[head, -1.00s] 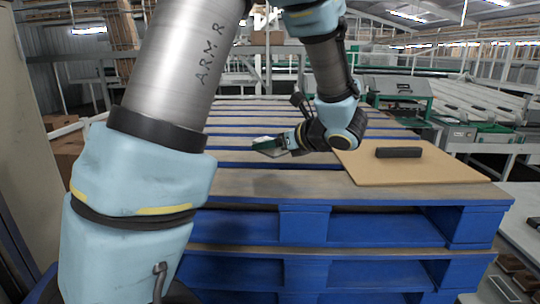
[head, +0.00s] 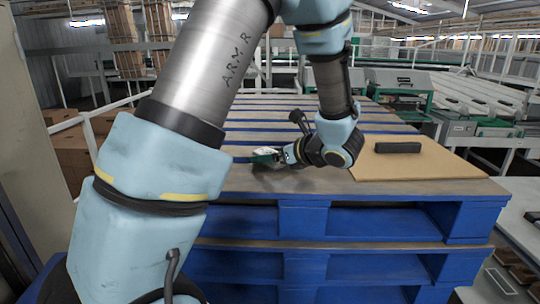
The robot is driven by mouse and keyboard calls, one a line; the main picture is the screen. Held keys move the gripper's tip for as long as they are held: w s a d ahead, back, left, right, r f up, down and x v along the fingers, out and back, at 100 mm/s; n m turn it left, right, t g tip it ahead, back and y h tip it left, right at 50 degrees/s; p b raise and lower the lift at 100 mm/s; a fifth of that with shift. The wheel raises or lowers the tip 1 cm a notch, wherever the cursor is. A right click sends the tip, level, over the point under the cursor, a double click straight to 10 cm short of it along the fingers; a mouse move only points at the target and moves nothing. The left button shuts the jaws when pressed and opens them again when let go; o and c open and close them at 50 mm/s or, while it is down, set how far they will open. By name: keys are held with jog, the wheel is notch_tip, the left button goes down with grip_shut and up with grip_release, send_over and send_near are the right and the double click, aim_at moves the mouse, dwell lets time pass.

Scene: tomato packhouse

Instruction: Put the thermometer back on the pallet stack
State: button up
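The pallet stack (head: 400,188) is blue with worn wooden top boards and fills the middle of the head view. My gripper (head: 264,156) is low over its near left part, pointing left, with a shadow on the boards just below. A small dark-green and white item shows at the fingertips. I cannot tell whether it is the thermometer or part of the fingers, nor whether it touches the boards. The finger gap is too small to make out. No thermometer can be clearly made out elsewhere on the stack.
A brown cardboard sheet (head: 430,166) lies on the stack's right part, with a black block (head: 398,147) on it. Bare boards lie left of the sheet. Brown boxes (head: 72,160) stand at far left. Conveyor machinery (head: 400,85) stands behind.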

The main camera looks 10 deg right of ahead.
jog(key=shift+o, duration=0.4)
jog(key=shift+r+p, duration=0.25)
jog(key=shift+p, duration=0.15)
jog(key=b+v, duration=0.2)
jog(key=v, duration=0.3)
jog(key=b+v, duration=0.2)
jog(key=v, duration=0.3)
jog(key=shift+s+d+f, duration=0.1)
jog(key=shift+s+d, duration=0.15)
jog(key=shift+s+d+r+b, duration=0.3)
jog(key=shift+s+r, duration=0.05)
jog(key=shift+s, duration=0.15)
